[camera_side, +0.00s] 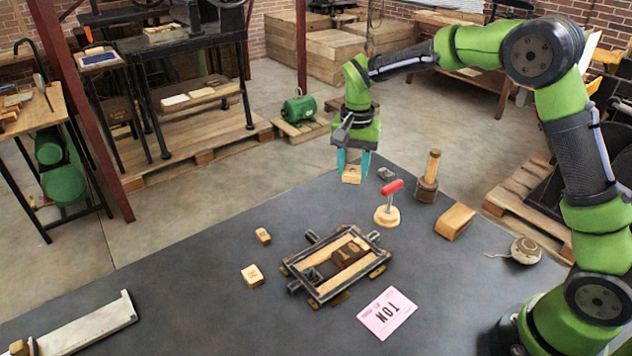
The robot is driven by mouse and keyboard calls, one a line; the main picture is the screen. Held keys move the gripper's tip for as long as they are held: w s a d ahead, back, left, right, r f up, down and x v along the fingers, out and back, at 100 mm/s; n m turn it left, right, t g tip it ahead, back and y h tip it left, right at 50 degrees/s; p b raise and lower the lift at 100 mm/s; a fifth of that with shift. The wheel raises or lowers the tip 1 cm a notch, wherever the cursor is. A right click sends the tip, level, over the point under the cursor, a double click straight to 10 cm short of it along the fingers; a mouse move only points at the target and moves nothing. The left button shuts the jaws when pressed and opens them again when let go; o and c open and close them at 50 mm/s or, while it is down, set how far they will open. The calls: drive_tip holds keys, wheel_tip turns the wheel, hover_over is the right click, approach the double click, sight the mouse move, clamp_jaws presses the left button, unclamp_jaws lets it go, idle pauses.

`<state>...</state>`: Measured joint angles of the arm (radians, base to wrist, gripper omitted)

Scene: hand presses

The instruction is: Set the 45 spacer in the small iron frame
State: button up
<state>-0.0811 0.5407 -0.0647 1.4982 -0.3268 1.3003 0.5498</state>
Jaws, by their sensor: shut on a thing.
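My gripper (353,166) is at the far edge of the dark table, its teal fingers shut on a small light wooden block (351,176). The block has a faint dark mark that I cannot read, so I cannot tell if it is the 45 spacer. I cannot tell whether it touches the table. The small iron frame (322,296) lies mid-table, nearer the camera than my gripper. Inside it are light wooden strips and a dark brown marked block (349,253). Two more small light blocks, one upper (263,236) and one lower (252,276), lie left of the frame.
A red-handled tool (389,202) on a round wooden base stands between my gripper and the frame. A wooden-handled tool (429,177), a larger wood block (455,221) and a twine ball (525,250) are right. A pink card (387,313) lies in front. The table's left middle is clear.

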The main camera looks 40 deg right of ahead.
drive_tip(key=s+d+r+n, duration=0.2)
drive_tip(key=s+r+n, duration=0.4)
drive_tip(key=s+n, duration=0.4)
drive_tip(key=s+a+f+m, duration=0.3)
drive_tip(key=s+f+m, duration=0.1)
drive_tip(key=s+a+f+m, duration=0.3)
drive_tip(key=s+f+m, duration=0.1)
drive_tip(key=s, duration=0.1)
drive_tip(key=s+a+f+m, duration=0.4)
drive_tip(key=s+m, duration=0.1)
drive_tip(key=shift+a, duration=0.1)
drive_tip(key=shift+s+f+m, duration=0.15)
drive_tip(key=shift+f+m, duration=0.05)
drive_tip(key=shift+m, duration=0.5)
drive_tip(key=shift+f+m, duration=0.2)
drive_tip(key=shift+m, duration=1)
drive_tip(key=shift+w+m, duration=0.2)
drive_tip(key=shift+m, duration=0.1)
drive_tip(key=shift+w+a, duration=0.1)
drive_tip(key=shift+w, duration=0.3)
hover_over(327, 270)
drive_tip(key=shift+s+f, duration=0.25)
drive_tip(key=shift+f, duration=0.45)
drive_tip(key=f, duration=0.3)
drive_tip(key=shift+w, duration=0.2)
drive_tip(key=shift+f, duration=0.3)
